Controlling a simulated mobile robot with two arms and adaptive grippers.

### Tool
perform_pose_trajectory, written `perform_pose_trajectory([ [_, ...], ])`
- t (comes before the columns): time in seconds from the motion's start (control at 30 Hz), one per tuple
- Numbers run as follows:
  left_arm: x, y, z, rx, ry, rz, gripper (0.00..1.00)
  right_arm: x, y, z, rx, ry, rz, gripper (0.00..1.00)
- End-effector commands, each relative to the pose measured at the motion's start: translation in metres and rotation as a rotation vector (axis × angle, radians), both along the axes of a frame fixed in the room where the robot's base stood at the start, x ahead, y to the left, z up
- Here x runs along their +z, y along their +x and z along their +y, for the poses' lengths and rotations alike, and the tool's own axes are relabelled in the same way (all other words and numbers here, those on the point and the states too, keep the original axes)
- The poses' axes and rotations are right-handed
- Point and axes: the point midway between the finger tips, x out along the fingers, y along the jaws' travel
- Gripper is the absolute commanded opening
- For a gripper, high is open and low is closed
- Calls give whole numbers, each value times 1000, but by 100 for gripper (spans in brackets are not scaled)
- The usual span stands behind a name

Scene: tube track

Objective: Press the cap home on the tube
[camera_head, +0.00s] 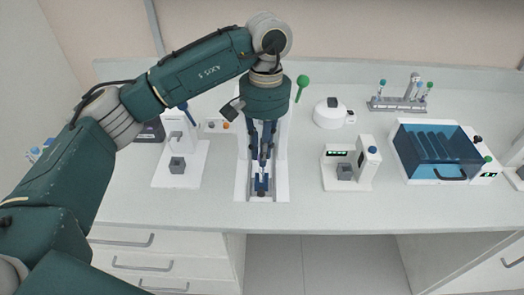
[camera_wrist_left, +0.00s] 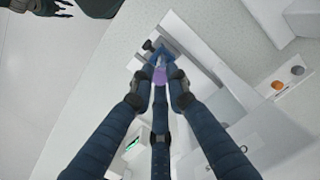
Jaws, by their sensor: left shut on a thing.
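My left gripper (camera_head: 262,164) points down over the white track station (camera_head: 241,188) in the head view. Its dark blue fingers are shut on a small purple piece, seemingly the cap (camera_wrist_left: 160,75), in the left wrist view. A blue holder (camera_head: 262,184) lies just below the fingertips; it also shows beyond them in the left wrist view (camera_wrist_left: 167,54). The tube is mostly hidden by fingers and holder, and I cannot tell how far the cap sits on it. A dark fingered part, perhaps my right gripper (camera_wrist_left: 40,6), is cut off at the left wrist view's top edge.
A white press-like device (camera_head: 190,165) stands left of the station. A small display device (camera_head: 347,170), a round white device (camera_head: 330,113), a tube rack (camera_head: 398,103) and a blue-lidded box (camera_head: 440,150) stand to the right. The front bench strip is clear.

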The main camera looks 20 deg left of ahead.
Motion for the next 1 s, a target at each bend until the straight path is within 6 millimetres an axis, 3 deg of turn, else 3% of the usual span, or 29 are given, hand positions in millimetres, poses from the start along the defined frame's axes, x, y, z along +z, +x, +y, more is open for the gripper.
perform_pose_trajectory([
  [0.87,-5,0,0,0,0,-1,5,-5,0,-2,1,-2,1,40],
  [0.9,-5,0,0,0,0,-1,16,-5,0,-2,1,-2,1,40],
  [1.0,-5,0,0,0,0,-1,36,-5,0,-2,1,-2,1,40],
])
